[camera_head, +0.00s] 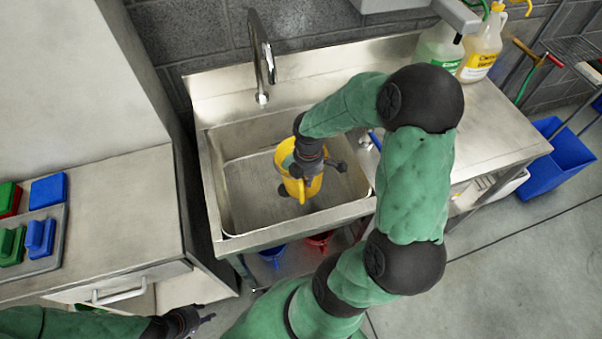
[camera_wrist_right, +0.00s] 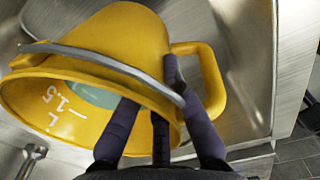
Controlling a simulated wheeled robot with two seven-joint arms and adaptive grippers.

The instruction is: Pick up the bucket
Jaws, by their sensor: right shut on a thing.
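The yellow bucket (camera_head: 285,152) is in the sink, partly hidden under my right gripper (camera_head: 312,167). In the right wrist view the bucket (camera_wrist_right: 120,35) is tilted, with its opening facing the camera. It has a grey metal bail, a yellow side handle (camera_wrist_right: 212,80) and volume marks inside. My right gripper (camera_wrist_right: 150,90) is shut on the bucket's wall near the side handle, with dark fingers on both sides of the rim. Whether the bucket touches the sink floor is not clear. My left gripper (camera_head: 195,318) is low at the left, away from the bucket, its finger gap unclear.
The steel sink (camera_head: 232,195) surrounds the bucket, with a faucet (camera_head: 262,60) behind it. Bottles (camera_head: 482,48) stand on the counter at right. Coloured pads (camera_head: 40,237) lie on the left cabinet. A blue bin (camera_head: 560,160) is on the floor at right.

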